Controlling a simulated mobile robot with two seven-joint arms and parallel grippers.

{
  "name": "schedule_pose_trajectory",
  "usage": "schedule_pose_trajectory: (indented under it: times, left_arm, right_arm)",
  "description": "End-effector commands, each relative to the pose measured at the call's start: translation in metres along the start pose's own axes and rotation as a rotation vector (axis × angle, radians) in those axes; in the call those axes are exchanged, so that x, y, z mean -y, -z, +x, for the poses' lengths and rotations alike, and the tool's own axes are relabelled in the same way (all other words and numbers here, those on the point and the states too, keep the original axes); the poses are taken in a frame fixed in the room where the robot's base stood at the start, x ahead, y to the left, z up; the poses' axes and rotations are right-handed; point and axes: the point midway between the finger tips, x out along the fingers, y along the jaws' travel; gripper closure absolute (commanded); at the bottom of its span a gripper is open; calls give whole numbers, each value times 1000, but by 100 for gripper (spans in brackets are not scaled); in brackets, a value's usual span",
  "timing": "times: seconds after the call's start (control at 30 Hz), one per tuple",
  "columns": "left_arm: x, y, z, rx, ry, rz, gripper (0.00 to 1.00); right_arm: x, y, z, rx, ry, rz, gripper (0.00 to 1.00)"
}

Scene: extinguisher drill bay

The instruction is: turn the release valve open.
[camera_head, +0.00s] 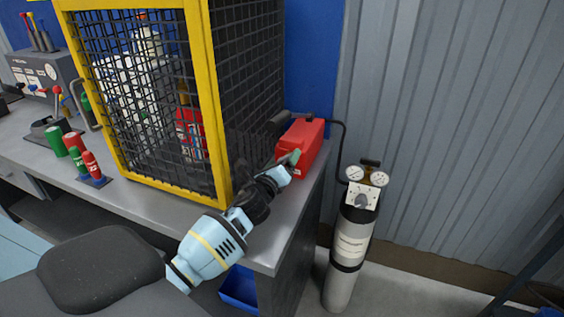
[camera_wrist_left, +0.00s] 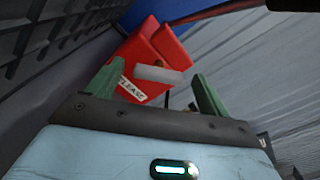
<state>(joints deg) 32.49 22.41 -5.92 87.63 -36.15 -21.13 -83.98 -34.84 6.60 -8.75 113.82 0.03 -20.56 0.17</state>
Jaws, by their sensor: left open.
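The red release box (camera_head: 304,141) sits at the right end of the bench, beside the mesh cage. In the left wrist view the red box (camera_wrist_left: 155,45) carries a white label reading "RELEASE" (camera_wrist_left: 132,89). A pale grey bar (camera_wrist_left: 160,75), which looks like the valve handle, lies across its front. My left gripper (camera_head: 288,163) is at the near face of the box. Its green fingers stand apart on either side of the bar in the left wrist view (camera_wrist_left: 155,82). I cannot tell whether they touch it. My right gripper is not in view.
The yellow-framed mesh cage (camera_head: 213,110) stands close left of my gripper, with bottles inside. A gas cylinder (camera_head: 350,245) with two gauges stands right of the bench (camera_head: 262,240). A dark hose (camera_head: 344,140) runs between box and cylinder. Small red and green canisters (camera_head: 91,164) stand left.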

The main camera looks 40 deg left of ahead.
Motion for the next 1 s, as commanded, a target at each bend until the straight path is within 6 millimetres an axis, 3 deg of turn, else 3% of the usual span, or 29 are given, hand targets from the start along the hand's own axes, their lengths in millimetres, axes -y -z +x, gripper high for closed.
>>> schedule_pose_trajectory:
  times: [0.53, 1.0]
  left_arm:
    - [-1, 1, -67, -1, 0, 2, 20]
    - [0, 0, -77, 0, -1, 0, 20]
  right_arm:
    - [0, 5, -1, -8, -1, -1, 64]
    - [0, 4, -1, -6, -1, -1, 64]
